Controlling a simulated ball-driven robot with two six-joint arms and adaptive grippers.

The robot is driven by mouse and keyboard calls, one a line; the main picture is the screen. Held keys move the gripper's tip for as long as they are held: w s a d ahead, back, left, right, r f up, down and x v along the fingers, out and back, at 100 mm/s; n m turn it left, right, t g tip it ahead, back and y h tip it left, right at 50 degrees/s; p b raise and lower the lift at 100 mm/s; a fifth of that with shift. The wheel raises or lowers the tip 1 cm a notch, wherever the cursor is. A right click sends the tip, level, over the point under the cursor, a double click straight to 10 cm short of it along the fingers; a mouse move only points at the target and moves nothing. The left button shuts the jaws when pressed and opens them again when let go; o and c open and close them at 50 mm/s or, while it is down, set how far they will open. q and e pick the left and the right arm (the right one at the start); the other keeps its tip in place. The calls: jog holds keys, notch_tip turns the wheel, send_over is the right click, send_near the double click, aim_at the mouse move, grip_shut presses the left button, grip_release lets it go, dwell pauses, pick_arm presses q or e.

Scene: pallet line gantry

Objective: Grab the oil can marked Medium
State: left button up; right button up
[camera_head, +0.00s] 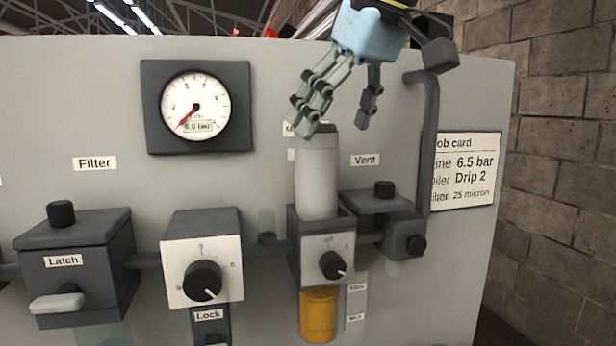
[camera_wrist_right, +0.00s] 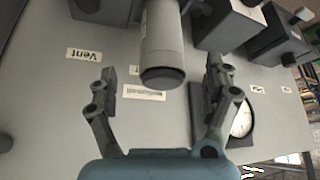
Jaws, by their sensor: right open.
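A light grey cylinder with a dark top (camera_head: 317,175) stands upright in a dark housing on the panel. I cannot read the word Medium on it. My left gripper is not in view.
A dial block (camera_head: 328,258) with an amber bowl (camera_head: 319,315) is below the cylinder. A pipe (camera_head: 431,140) rises close on the right. A gauge (camera_head: 195,105), a Lock regulator (camera_head: 202,258) and a Latch box (camera_head: 75,260) are left. A job card (camera_head: 466,170) is right.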

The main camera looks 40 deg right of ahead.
aim_at(317, 163)
jog(key=shift+x, duration=1.05)
jog(key=shift+w+f, duration=0.15)
jog(key=shift+f, duration=0.15)
jog(key=x, duration=0.4)
jog(key=shift+a+f, duration=0.1)
jog(key=shift+w+f, duration=0.3)
jog(key=shift+s, duration=0.1)
jog(key=c, duration=1.6)
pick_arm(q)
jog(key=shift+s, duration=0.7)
pick_arm(e)
jog(key=shift+r, duration=0.15)
